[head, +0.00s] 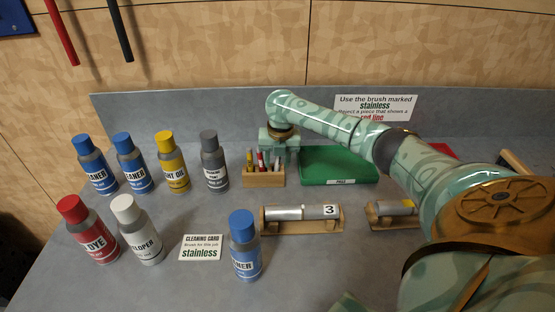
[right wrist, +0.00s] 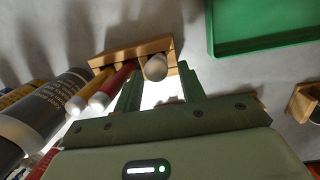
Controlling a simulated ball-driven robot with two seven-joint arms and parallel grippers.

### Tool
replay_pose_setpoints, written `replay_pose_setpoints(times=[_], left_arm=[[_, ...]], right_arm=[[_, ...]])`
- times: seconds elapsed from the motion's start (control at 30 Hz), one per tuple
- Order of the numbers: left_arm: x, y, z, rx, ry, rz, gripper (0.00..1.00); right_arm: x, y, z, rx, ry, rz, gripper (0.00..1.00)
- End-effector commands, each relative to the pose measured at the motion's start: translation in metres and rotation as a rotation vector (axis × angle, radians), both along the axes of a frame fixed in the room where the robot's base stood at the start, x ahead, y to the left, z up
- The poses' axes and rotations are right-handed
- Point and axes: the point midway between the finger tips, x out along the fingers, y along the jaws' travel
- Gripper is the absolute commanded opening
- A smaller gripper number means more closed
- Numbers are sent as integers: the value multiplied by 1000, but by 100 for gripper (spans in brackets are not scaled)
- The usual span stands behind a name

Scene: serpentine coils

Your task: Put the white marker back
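The white marker (right wrist: 155,67) stands in the wooden marker rack (right wrist: 150,48), its pale rounded end showing between my right fingertips in the right wrist view. My right gripper (right wrist: 163,92) is open, with a gap on both sides of that end. A bright patch lies between the fingers nearer the palm. In the head view my right gripper (head: 279,150) is pointing down just above the right side of the rack (head: 264,180). A yellow marker (right wrist: 82,98) and a red marker (right wrist: 108,92) stand to the left in the rack. My left gripper is not in view.
Several bottles, including a grey-capped one (head: 213,162), stand left of the rack. A green tray (head: 335,166) lies to its right. A metal cylinder marked 3 (head: 300,212) rests on a wooden stand in front. A cleaning card (head: 201,248) lies nearby.

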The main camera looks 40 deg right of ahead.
Motion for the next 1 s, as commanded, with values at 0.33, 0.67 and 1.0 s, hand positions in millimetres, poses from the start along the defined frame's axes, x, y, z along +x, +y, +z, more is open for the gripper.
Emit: replay_pose_setpoints(times=[0.33,0.67,1.0], left_arm=[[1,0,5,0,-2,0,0],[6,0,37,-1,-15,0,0],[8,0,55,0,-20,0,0]], right_arm=[[-1,0,13,0,-3,1,40],[-10,2,98,-1,-6,1,40],[-19,3,157,-1,-1,0,40]])
